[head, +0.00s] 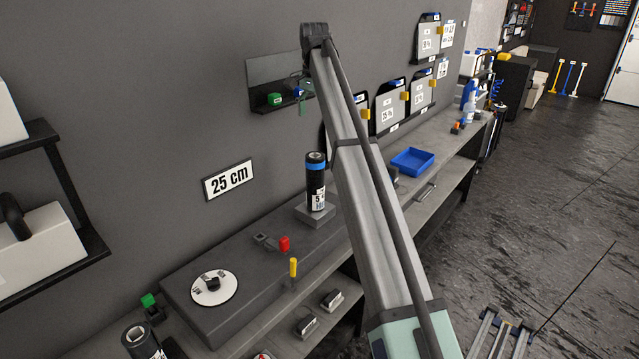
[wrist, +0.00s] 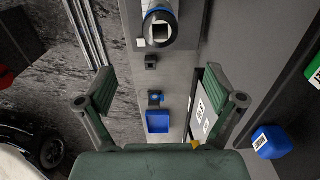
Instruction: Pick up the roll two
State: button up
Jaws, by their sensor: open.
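A black roll with a blue band and a white label (head: 316,185) stands upright on a small grey block on the workbench in the head view. A second dark roll (head: 142,340) stands at the lower left, cut by the picture's edge. No name shows which is roll two. In the wrist view, a roll end with a blue ring and a white square tag (wrist: 160,27) shows at the top middle. My gripper (wrist: 165,100) is open with nothing between its green fingers, and that roll end lies beyond the fingertips.
A blue tray (head: 412,161) lies on the bench to the right of my arm; a blue tray also shows in the wrist view (wrist: 158,122). A white disc (head: 214,288), a red piece (head: 284,243) and a yellow piece (head: 293,267) are near the front. Wall panels hang behind.

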jog(key=p, duration=0.3)
send_near(315, 163)
notch_tip(315, 163, down, 6)
jog(key=w, duration=0.3)
jog(key=shift+a+f+p, duration=0.15)
jog(key=shift+f+p, duration=1.15)
jog(key=shift+f, duration=1.65)
jog(key=c, duration=1.7)
grip_shut()
jog(key=shift+r, duration=0.15)
